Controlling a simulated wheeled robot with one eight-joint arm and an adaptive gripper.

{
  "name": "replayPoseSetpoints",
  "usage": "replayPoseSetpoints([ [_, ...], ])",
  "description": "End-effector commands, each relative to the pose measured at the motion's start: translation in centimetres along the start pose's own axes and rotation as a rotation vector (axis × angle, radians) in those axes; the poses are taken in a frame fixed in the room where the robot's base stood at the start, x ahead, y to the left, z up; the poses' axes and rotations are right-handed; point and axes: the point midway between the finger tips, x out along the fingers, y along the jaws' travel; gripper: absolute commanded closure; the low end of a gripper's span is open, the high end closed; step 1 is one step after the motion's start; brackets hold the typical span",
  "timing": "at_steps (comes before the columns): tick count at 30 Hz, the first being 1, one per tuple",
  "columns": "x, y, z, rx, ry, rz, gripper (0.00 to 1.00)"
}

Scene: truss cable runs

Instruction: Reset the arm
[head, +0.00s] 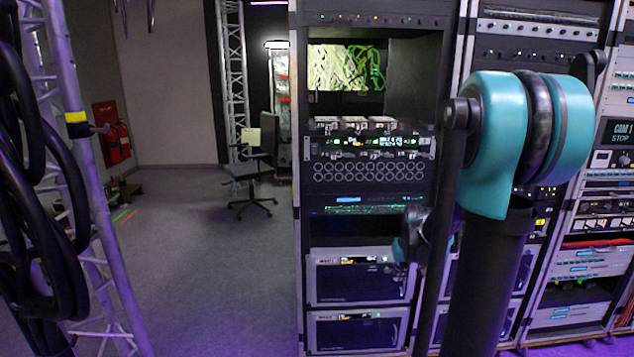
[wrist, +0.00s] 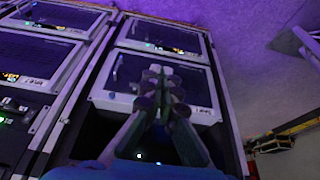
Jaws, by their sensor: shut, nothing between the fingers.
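My gripper (wrist: 158,78) reaches up the middle of the wrist view with its fingertips together and nothing between them. Behind the tips is a grey-framed rack unit with a dark front (wrist: 150,91); I cannot tell how far the tips are from it. In the head view my teal and black arm stands right of centre in front of the racks. A small teal and grey part of my arm shows low behind it, but the fingers cannot be made out there.
Equipment racks (head: 372,228) fill the centre and right. A metal truss (head: 62,110) with thick black cables (head: 40,200) stands at the left. An office chair (head: 251,172) and a red wall cabinet (head: 112,133) are farther back. The grey floor (head: 215,270) between truss and racks is clear.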

Motion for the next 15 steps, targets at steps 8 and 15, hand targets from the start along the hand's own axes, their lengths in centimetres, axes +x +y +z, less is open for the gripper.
replayPoseSetpoints([
  [8,-3.5,-4.3,9.6,0.012,0.002,0.005,1.00],
  [15,-4.4,-6.3,16.9,0.024,0.005,0.009,1.00],
])
